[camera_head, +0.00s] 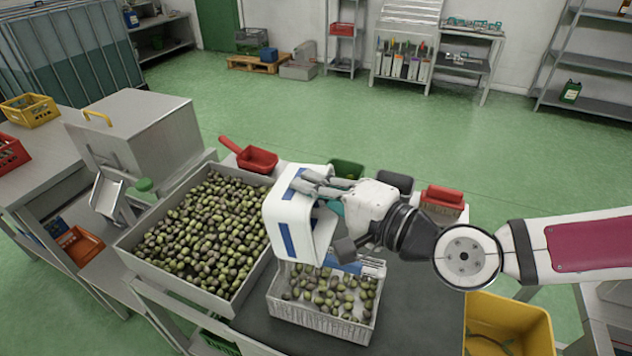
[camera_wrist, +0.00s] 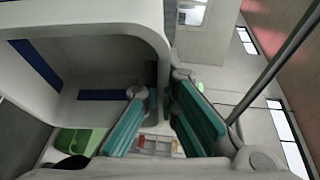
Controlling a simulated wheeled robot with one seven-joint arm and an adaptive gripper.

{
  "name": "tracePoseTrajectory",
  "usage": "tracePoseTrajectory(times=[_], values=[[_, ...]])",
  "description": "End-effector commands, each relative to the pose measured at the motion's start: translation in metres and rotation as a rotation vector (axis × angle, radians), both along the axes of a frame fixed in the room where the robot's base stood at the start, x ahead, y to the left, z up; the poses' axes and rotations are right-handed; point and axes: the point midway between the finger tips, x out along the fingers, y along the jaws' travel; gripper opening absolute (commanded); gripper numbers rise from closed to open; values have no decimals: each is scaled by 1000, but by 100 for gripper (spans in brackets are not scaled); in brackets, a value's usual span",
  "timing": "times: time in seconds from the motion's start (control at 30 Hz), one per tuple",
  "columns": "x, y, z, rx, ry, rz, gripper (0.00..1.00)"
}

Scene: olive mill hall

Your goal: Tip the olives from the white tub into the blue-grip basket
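The white tub (camera_head: 272,222) with blue stripes is tipped on its side above the blue-grip basket (camera_head: 318,322). My gripper (camera_head: 318,188) is shut on the tub's wall. In the wrist view, the teal finger pads of my gripper (camera_wrist: 165,122) stand either side of the wall of the white tub (camera_wrist: 75,12). The part of the tub's inside that shows there is bare, with no olives. The basket is pale and wire-like, and green and dark olives (camera_head: 330,290) lie in it. Its blue grip (camera_head: 345,266) is partly hidden under the tub and my gripper.
A large grey tray (camera_head: 188,292) full of olives stands left of the basket. A red scoop (camera_head: 257,160) lies behind it. A green container (camera_head: 346,168) and a red-topped brush (camera_head: 442,197) are behind my arm. A yellow bin (camera_head: 510,318) is at the front right.

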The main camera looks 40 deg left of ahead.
Motion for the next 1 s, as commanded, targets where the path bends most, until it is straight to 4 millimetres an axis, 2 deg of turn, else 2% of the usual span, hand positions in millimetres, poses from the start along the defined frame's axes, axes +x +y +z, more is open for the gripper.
tracePoseTrajectory(times=[0.03, 0.6, 1.0], values=[[-4, 3, 5, -21, -14, -1, 0], [-21, 43, 13, -332, -146, 1, 0], [-30, 65, 4, -547, -230, 1, 0]])
